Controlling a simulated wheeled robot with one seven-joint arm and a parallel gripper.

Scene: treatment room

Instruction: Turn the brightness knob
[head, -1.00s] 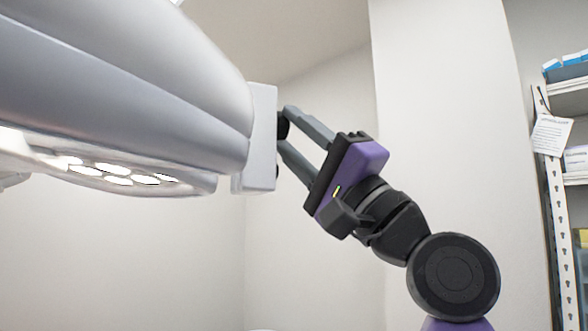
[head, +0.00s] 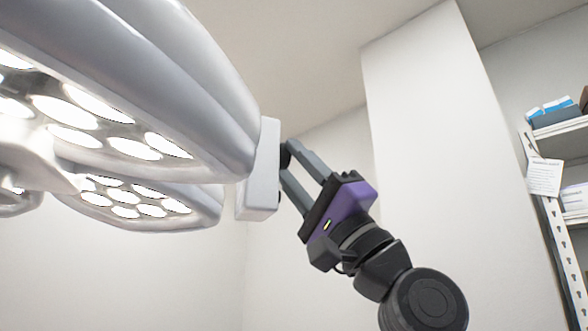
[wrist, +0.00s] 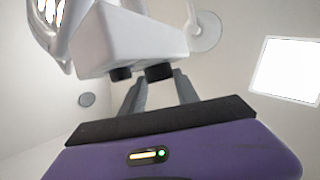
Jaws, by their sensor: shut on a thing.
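A white control box (head: 262,170) sits on the end of the large surgical lamp (head: 200,90). A black knob (head: 284,155) sticks out of its right side in the head view. In the wrist view, the box (wrist: 135,40) carries two black knobs on its lower face, a left knob (wrist: 121,74) and a right knob (wrist: 159,72). My gripper (head: 287,160) has its grey fingers on either side of the right knob and is shut on it. It also shows in the wrist view (wrist: 158,78). No label or mark on the knobs is readable, so I cannot tell their setting.
Lit lamp clusters (head: 125,200) hang at the left, close to the box. A shelf rack (head: 550,190) with boxes stands at the far right. A pale wall column (head: 425,130) rises behind my arm. The space below the box looks clear.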

